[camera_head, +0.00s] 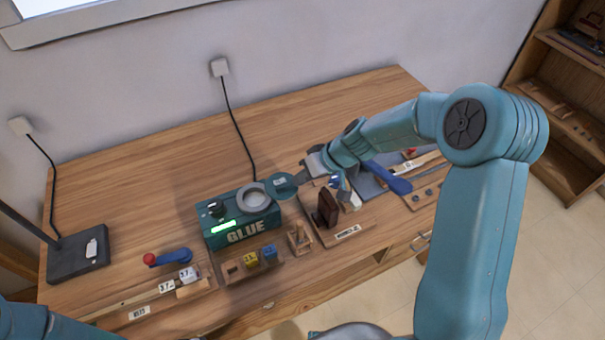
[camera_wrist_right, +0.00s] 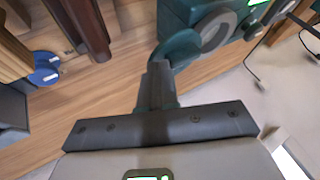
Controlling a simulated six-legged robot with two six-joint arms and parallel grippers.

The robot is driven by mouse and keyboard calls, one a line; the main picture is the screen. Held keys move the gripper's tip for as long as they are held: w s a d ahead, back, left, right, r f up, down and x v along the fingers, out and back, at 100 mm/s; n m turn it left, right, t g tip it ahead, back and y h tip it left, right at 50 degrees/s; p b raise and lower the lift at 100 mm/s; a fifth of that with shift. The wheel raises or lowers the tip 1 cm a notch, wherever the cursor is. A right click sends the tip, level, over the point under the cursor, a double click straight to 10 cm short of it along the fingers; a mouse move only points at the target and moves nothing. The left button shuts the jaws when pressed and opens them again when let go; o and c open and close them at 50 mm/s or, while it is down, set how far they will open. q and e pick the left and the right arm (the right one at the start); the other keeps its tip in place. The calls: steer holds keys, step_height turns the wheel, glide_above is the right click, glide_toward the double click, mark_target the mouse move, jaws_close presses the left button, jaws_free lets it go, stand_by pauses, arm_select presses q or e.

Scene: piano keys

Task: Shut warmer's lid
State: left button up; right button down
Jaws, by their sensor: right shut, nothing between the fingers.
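The glue warmer (camera_head: 240,222) is a teal box marked GLUE, with a green display and a dark knob, on the wooden table. A grey round opening (camera_head: 254,196) on its top is uncovered; it also shows in the wrist view (camera_wrist_right: 217,32). The round teal lid (camera_head: 281,187) stands open at the warmer's right side; in the wrist view the lid (camera_wrist_right: 182,46) is just beyond my fingers. My right gripper (camera_head: 300,176) is shut and empty, its tips close to the lid's right edge. I cannot tell whether they touch. My left gripper is out of view.
A dark brown block (camera_head: 327,208) stands right of the warmer, near my right gripper. A small rack with yellow and blue cubes (camera_head: 251,259) lies in front. The table behind the warmer is mostly clear, except for a cable.

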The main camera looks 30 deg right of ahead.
mark_target(274, 202)
steer(key=a+b, duration=0.2)
steer(key=a, duration=0.1)
steer(key=shift+f, duration=0.2)
steer(key=a, duration=0.3)
steer(key=a+b, duration=0.1)
steer(key=a, duration=0.1)
steer(key=shift+w+a+r, duration=0.1)
steer(key=shift+r, duration=0.15)
